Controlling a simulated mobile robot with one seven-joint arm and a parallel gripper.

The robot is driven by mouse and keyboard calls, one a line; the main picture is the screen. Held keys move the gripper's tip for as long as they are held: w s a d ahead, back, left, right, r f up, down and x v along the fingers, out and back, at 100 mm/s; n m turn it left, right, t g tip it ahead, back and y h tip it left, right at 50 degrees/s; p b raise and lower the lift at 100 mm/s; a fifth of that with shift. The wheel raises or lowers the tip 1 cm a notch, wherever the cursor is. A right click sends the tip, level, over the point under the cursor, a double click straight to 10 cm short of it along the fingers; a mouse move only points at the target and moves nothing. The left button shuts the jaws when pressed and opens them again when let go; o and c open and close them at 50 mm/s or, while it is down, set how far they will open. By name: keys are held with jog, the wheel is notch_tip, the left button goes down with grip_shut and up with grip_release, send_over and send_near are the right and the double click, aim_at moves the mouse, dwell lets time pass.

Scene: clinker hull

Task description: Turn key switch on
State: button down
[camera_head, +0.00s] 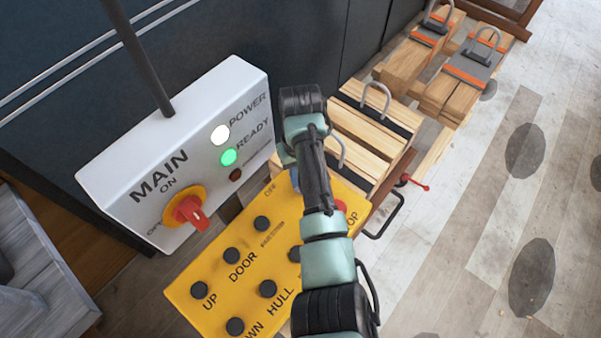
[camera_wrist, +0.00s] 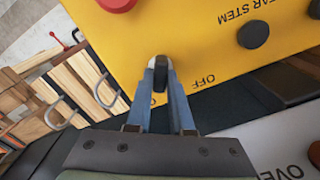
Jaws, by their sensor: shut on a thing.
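The yellow control panel (camera_head: 212,297) stands low in the head view, with its upper right part behind my arm. In the wrist view the same panel (camera_wrist: 190,30) fills the top, with an "OFF" label right of my fingers. My gripper (camera_wrist: 160,82) has its two blue fingers close together at the panel face, shut on a small dark key switch (camera_wrist: 160,74). The key's turn angle is hard to tell. In the head view, my arm hides the key; only a bit of blue finger (camera_head: 294,180) shows.
A white MAIN box (camera_head: 105,178) has a red rotary switch (camera_head: 188,212), a lit white POWER lamp (camera_head: 220,134) and a lit green READY lamp (camera_head: 229,157). Black buttons (camera_head: 199,290) and a red button (camera_wrist: 116,3) sit on the panel. Timber stacks (camera_head: 360,125) stand close behind.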

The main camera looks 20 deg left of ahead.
jog(key=shift+r, duration=0.1)
jog(key=c, duration=0.8)
grip_release()
notch_tip(320, 180, up, 13)
jog(key=p, duration=0.1)
jog(key=shift+p, duration=0.4)
